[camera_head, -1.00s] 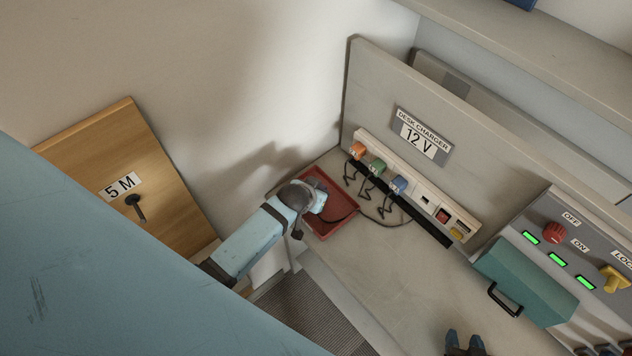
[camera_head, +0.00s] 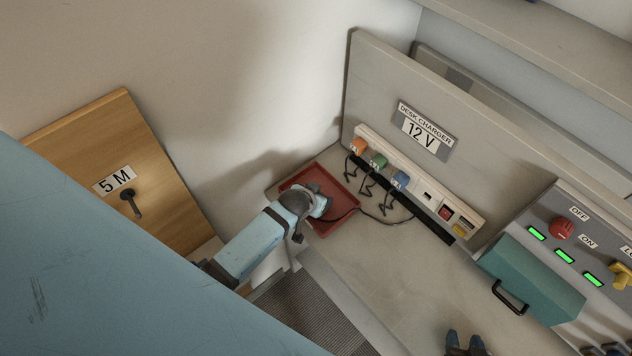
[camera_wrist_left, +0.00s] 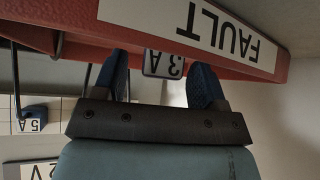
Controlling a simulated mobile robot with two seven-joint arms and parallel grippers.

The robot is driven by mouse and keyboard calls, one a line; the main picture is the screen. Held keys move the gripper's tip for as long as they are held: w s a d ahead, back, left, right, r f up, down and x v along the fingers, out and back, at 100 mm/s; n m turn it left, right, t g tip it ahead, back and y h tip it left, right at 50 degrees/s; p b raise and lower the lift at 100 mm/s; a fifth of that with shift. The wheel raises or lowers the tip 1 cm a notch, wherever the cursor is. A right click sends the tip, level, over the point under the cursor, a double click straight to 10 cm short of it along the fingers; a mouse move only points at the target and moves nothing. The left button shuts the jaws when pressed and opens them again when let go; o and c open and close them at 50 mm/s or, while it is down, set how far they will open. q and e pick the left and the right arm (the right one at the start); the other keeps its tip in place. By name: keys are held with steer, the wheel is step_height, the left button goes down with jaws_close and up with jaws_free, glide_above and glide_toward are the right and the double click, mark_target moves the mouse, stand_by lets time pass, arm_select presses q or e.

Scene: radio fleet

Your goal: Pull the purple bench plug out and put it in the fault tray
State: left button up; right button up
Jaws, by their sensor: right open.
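My left gripper (camera_head: 322,206) reaches over the red fault tray (camera_head: 345,223) at the left end of the bench. In the left wrist view, its two blue fingers (camera_wrist_left: 160,76) stand apart, with a plug label marked 3 A (camera_wrist_left: 163,64) between them, beside the tray's FAULT wall (camera_wrist_left: 110,12). The plug's body and purple colour do not show, and contact with both fingers is unclear. A dark cable (camera_head: 372,217) runs along the bench from the tray. My right gripper (camera_head: 466,341) is open and empty low in the head view, away from the tray.
The charger strip (camera_head: 470,214) carries orange (camera_head: 359,146), green (camera_head: 378,161) and blue (camera_head: 400,178) plugs with looping leads. A teal box with a handle (camera_head: 530,282) and a switch panel (camera_head: 571,211) stand right. A wooden 5 M panel (camera_head: 90,150) is left. Mid-bench is clear.

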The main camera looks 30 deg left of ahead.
arm_select(q)
steer(key=v, duration=1.4)
steer(key=shift+b, duration=0.4)
steer(key=shift+f, duration=0.1)
